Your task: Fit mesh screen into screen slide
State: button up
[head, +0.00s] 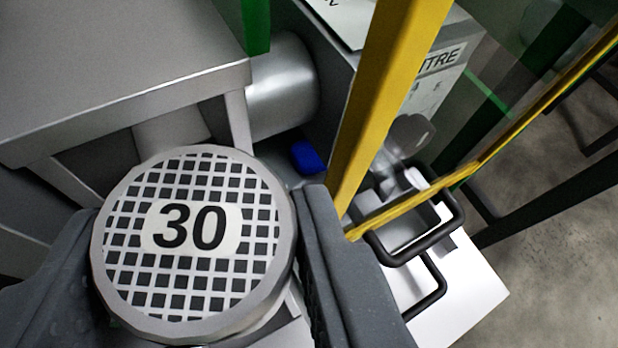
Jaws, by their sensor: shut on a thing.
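The mesh screen (150,268) is a round grey disc with a grid face and a white label reading "30". It fills the lower left of the head view. My gripper (195,255) is shut on it, with a dark grey finger at its left and right sides. The screen's face is turned toward the camera. I cannot pick out the screen slide for certain. A grey metal housing (120,60) with a flat top stands behind the screen at the upper left, with an opening under its edge partly hidden by the screen.
A yellow post (385,90) rises close to the right finger, and a thin yellow bar (490,150) runs off to the upper right. A metal cylinder (283,88), a blue object (307,157) and black handles (425,235) on a white surface are nearby. Open floor (560,235) lies at far right.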

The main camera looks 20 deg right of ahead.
jog(key=shift+w+a+f+b, duration=0.15)
jog(key=shift+a+f+b, duration=0.25)
jog(key=shift+f+b, duration=0.15)
jog(key=shift+a+f+b, duration=0.15)
jog(key=shift+f+b, duration=0.55)
jog(key=shift+f, duration=0.05)
notch_tip(320, 180, down, 5)
jog(key=b, duration=0.5)
jog(key=shift+f+b, duration=0.9)
jog(key=shift+f, duration=0.7)
jog(key=shift+f, duration=0.3)
jog(key=o, duration=1.1)
jog(key=shift+o, duration=0.2)
jog(key=p+v, duration=0.2)
jog(key=v, duration=1.2)
